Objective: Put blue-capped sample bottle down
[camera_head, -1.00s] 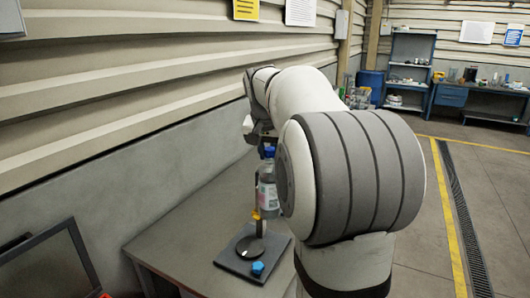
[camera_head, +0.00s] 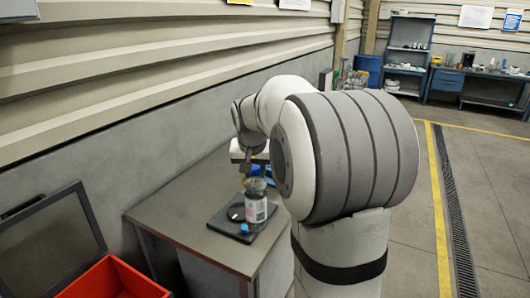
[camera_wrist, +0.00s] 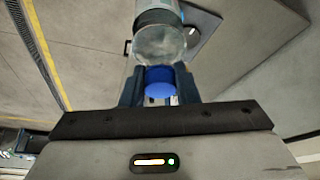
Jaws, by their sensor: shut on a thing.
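The sample bottle (camera_head: 256,208) is clear with a pale label and stands about upright in the head view. Its blue cap (camera_wrist: 159,82) is between my gripper's fingers (camera_wrist: 159,78) in the wrist view, and the bottle's clear body (camera_wrist: 158,42) extends beyond them. My gripper is shut on the cap, with the bottle hanging from it. In the head view the bottle overlaps the dark plate (camera_head: 222,226) of the labeller on the grey table. I cannot tell whether the bottle's base touches anything. My arm partly hides the gripper there.
A small blue part (camera_head: 245,229) sits at the plate's front edge. The grey table top (camera_head: 165,219) is bare left of the plate. A red crate (camera_head: 118,280) and a dark screen (camera_head: 50,240) are at lower left. The corrugated wall stands behind.

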